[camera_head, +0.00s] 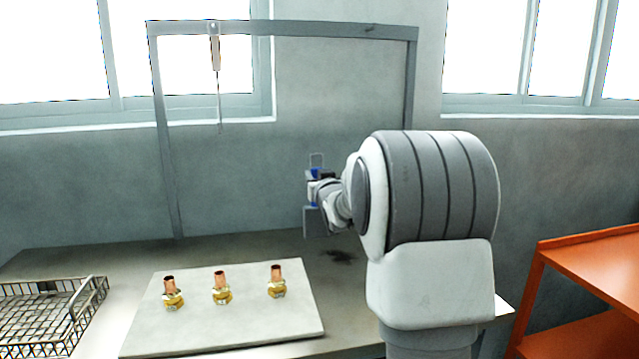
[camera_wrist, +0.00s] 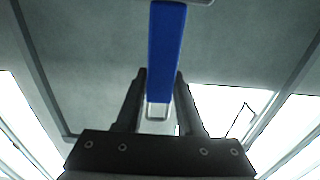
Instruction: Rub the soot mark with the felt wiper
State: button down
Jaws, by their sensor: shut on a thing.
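My gripper (camera_head: 314,188) is raised above the back of the table, partly hidden by my arm. In the wrist view its two dark fingers (camera_wrist: 161,76) are shut on a blue bar, which I take to be the felt wiper (camera_wrist: 166,55). Its blue part also shows in the head view (camera_head: 314,174). A grey flat piece hangs just below the gripper; I cannot tell whether it is the wiper's pad. The soot mark (camera_head: 340,256) is a dark smudge on the table, below and slightly right of the gripper. The wiper is apart from it.
A pale board (camera_head: 245,322) carries three copper-and-brass fittings (camera_head: 221,288) left of the mark. A wire mesh basket (camera_head: 45,315) stands at far left. A grey frame (camera_head: 290,30) spans the back, with a thin tool (camera_head: 216,55) hanging from it. Orange shelving (camera_head: 590,265) is at right.

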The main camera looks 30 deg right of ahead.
aim_at(316, 168)
jog(key=shift+r+p, duration=0.55)
jog(key=shift+r, duration=0.95)
jog(key=shift+a, duration=0.1)
